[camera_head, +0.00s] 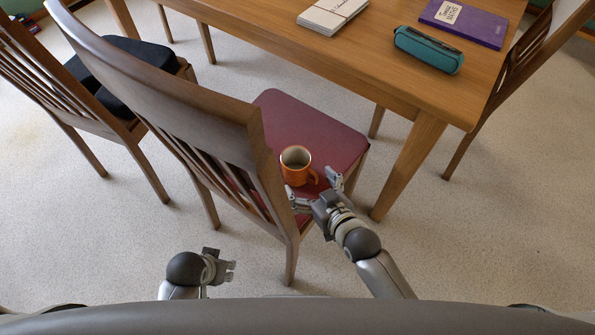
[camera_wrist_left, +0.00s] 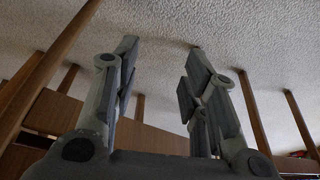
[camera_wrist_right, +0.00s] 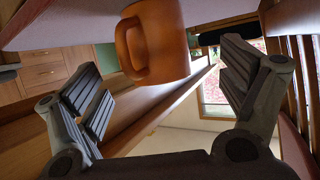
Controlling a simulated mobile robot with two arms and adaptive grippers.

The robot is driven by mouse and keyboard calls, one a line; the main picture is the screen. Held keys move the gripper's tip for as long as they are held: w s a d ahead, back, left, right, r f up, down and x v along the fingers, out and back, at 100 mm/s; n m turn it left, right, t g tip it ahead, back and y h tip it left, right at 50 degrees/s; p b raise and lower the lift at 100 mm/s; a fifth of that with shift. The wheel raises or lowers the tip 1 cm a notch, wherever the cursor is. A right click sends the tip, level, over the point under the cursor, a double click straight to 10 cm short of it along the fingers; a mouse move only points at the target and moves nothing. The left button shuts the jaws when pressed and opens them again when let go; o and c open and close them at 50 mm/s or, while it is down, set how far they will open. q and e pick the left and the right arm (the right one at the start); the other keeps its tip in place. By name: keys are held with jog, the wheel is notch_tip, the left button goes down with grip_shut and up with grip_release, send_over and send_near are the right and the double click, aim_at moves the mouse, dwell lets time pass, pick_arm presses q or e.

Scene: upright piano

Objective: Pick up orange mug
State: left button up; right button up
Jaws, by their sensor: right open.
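The orange mug (camera_head: 296,165) stands upright on the dark red seat of a wooden chair, its handle toward the lower right in the head view. My right gripper (camera_head: 314,190) is open at the near right side of the mug, its fingers spread. In the right wrist view the mug (camera_wrist_right: 153,40) shows ahead of and between the open fingers (camera_wrist_right: 165,85), with its handle facing the camera. My left gripper (camera_head: 226,268) is low at the left, away from the chair seat. In the left wrist view its fingers (camera_wrist_left: 162,75) are apart with nothing between them.
The red seat (camera_head: 325,130) has free room around the mug. The chair back (camera_head: 185,90) rises left of it. The wooden table (camera_head: 385,75) holds a teal case (camera_head: 428,49), a purple book (camera_head: 465,20) and white books (camera_head: 332,14). Another chair (camera_head: 60,75) stands left.

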aim_at(303, 173)
jog(key=shift+b+x, duration=0.35)
jog(key=shift+x, duration=1.5)
jog(key=b+x, duration=0.1)
jog(key=x, duration=0.3)
jog(key=shift+w+d+r, duration=0.1)
jog(key=shift+d+r, duration=0.1)
pick_arm(q)
jog(key=w+v, duration=0.2)
jog(key=v, duration=0.7)
jog(key=shift+s+r+t+b, duration=0.25)
jog(key=shift+r+t+b, duration=0.05)
pick_arm(e)
jog(key=shift+w+a+f, duration=0.1)
jog(key=shift+w+a, duration=0.1)
jog(key=shift+w, duration=0.2)
jog(key=c, duration=1.3)
